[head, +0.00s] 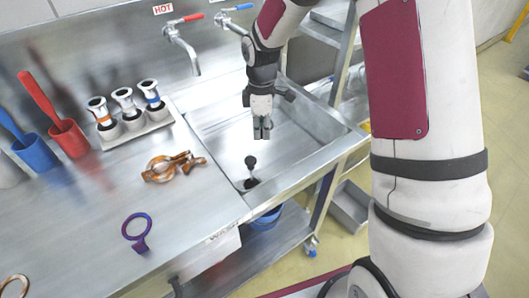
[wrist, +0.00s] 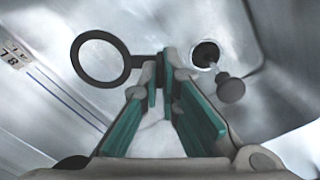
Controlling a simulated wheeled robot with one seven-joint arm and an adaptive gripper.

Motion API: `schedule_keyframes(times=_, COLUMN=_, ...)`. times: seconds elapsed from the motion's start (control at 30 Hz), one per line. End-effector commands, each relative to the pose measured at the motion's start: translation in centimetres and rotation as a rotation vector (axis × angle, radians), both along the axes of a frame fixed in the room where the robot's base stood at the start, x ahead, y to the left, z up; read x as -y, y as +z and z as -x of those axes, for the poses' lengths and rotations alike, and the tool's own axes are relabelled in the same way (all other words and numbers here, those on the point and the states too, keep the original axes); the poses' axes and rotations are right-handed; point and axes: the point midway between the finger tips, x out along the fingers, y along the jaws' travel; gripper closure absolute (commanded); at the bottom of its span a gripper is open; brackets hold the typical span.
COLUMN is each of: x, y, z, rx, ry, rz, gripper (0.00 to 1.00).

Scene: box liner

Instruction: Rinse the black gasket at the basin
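In the wrist view the black gasket (wrist: 78,58), a ring with a short tab, sticks out to the left of my fingertips. My gripper (wrist: 162,68) appears shut on its tab. In the head view my gripper (head: 262,136) points down over the steel basin (head: 215,125), above its floor. I cannot make out the gasket there; the gripper may hide it. The drain hole (wrist: 205,52) and a dark knob on a rod (wrist: 230,89) show to the right in the wrist view. The knob (head: 251,161) also shows in the head view.
A red-handled tap (head: 185,45) marked HOT and a blue-handled tap (head: 235,18) stand behind the basin; no water shows. On the left counter are a purple gasket (head: 129,222), copper-coloured clamps (head: 165,167), a fittings rack (head: 150,124) and red and blue cups (head: 70,138).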

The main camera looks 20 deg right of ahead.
Motion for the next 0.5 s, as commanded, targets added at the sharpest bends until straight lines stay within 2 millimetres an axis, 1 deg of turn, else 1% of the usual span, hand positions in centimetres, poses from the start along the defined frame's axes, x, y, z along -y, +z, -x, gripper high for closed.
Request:
schedule_keyframes(times=0.03, x=0.0, y=0.6, z=0.0, rx=0.001, ry=0.0, rz=0.0, gripper=1.0)
schedule_keyframes(times=0.5, x=0.0, y=4.0, z=0.0, rx=0.002, ry=-0.001, rz=0.0, gripper=1.0)
